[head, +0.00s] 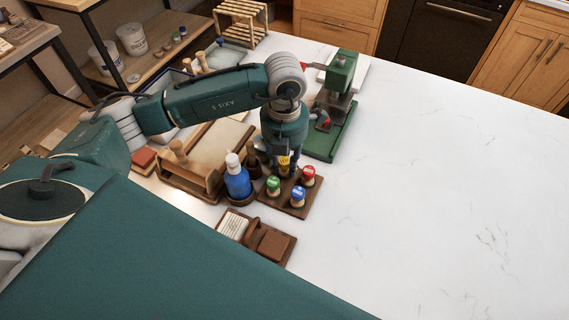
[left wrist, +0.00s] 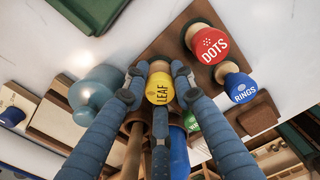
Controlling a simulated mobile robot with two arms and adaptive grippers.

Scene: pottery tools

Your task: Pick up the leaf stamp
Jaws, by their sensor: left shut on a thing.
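The leaf stamp (left wrist: 159,90) has a round yellow top marked LEAF. In the left wrist view it sits between the fingers of my left gripper (left wrist: 156,72), which is shut on it. In the head view the yellow top of the leaf stamp (head: 284,161) shows below my left gripper (head: 282,166), at the back of a brown wooden stand (head: 290,210). Its lower part is hidden, so I cannot tell whether it still touches the stand. My right gripper is not in view.
Red (head: 308,174), green (head: 273,184) and blue (head: 298,193) stamps stand close by on the stand. A blue bottle (head: 237,180) is to the left. A green press (head: 335,110) stands behind. The white counter (head: 430,180) to the right is clear.

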